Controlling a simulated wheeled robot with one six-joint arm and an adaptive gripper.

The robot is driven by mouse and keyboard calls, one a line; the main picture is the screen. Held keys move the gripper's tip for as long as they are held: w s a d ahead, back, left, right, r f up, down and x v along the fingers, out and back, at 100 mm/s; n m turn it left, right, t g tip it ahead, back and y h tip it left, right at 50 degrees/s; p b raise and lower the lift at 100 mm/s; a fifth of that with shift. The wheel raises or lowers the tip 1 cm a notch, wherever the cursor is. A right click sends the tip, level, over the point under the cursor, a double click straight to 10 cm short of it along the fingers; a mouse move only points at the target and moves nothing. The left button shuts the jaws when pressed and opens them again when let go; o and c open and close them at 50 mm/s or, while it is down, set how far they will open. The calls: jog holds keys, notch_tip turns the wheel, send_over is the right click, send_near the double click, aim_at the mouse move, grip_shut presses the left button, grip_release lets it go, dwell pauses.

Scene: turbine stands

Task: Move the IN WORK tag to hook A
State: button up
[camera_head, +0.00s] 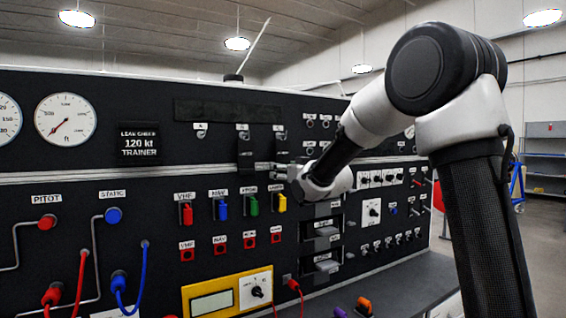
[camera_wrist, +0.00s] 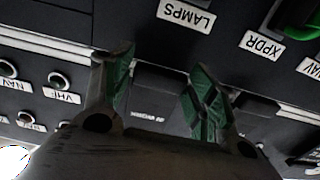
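My gripper (camera_head: 264,167) reaches the upper panel below the row of hooks. In the wrist view, which is upside down, its two green-padded fingers (camera_wrist: 163,68) stand apart. A second dark tag (camera_wrist: 257,106) is just outside the right finger. In the head view, a dark tag (camera_head: 244,150) hangs under the middle hook plate (camera_head: 243,131). The left hook plate (camera_head: 201,131), probably hook A, has nothing hanging from it.
Coloured switches, including a red one (camera_head: 186,213) and a yellow one (camera_head: 282,202), stick out below the hooks. A black TRAINER placard (camera_head: 138,144) is on the left. Hoses and a yellow-framed unit (camera_head: 228,297) are lower. Free air lies in front of the panel.

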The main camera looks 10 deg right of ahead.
jog(key=c, duration=0.9)
jog(key=shift+c, duration=0.2)
jog(key=shift+s+d, duration=0.25)
jog(key=shift+s, duration=0.4)
jog(key=shift+v, duration=1.25)
